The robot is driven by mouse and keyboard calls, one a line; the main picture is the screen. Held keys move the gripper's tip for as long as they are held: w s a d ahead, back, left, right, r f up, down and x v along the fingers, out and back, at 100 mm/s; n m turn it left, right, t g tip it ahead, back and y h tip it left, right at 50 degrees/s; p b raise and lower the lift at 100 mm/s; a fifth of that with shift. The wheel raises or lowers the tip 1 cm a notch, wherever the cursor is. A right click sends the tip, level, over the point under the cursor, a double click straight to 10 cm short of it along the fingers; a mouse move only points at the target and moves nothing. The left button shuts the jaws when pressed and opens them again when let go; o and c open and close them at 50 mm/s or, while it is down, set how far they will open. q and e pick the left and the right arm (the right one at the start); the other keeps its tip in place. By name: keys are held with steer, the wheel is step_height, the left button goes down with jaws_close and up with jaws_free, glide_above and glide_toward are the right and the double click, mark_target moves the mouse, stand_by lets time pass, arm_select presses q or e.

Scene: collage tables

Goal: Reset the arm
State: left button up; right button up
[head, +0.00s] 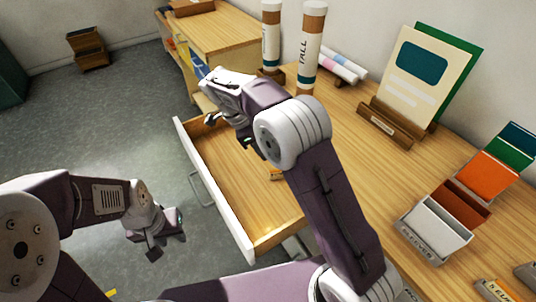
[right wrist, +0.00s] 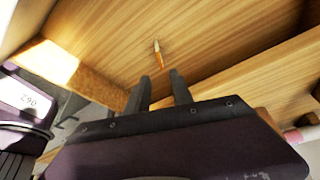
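My left arm comes in from the left in the head view, and its gripper (head: 167,243) hangs over the grey floor, left of the open drawer. Its two dark fingers stand apart with nothing between them. My right arm reaches across the open wooden drawer (head: 225,165), and its gripper (head: 231,134) is over the drawer's far part. In the right wrist view the right gripper's two fingers (right wrist: 160,90) are apart and empty. A small item with an orange end (right wrist: 157,54) lies on the wood beyond them.
The desk (head: 370,150) holds two labelled tubes (head: 311,45), a card stand (head: 391,125) with cards, and a grey bin (head: 436,228) beside coloured ones. The drawer's white front (head: 212,190) juts over the floor. Open floor lies left.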

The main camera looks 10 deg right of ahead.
steer(key=shift+r, duration=0.2)
stand_by(0.3)
steer(key=s+d+r+m+y+p, duration=0.1)
steer(key=s+d+r+p, duration=0.5)
steer(key=d+r, duration=0.3)
steer(key=s+f+n+y+p, duration=0.1)
steer(key=s+f+n, duration=0.1)
steer(key=s+n, duration=0.2)
steer(key=s+a+f+n+t+y+p, duration=0.1)
steer(key=s+f+n, duration=0.2)
steer(key=n, duration=0.5)
steer(key=s+f+n+y+p, duration=0.1)
steer(key=s+f+n, duration=0.1)
steer(key=s+n, duration=0.4)
steer(key=shift+a+f+y, duration=0.2)
steer(key=shift+f+y, duration=0.1)
steer(key=shift+f, duration=0.05)
steer(key=shift+w+n, duration=0.15)
steer(key=shift+n, duration=0.55)
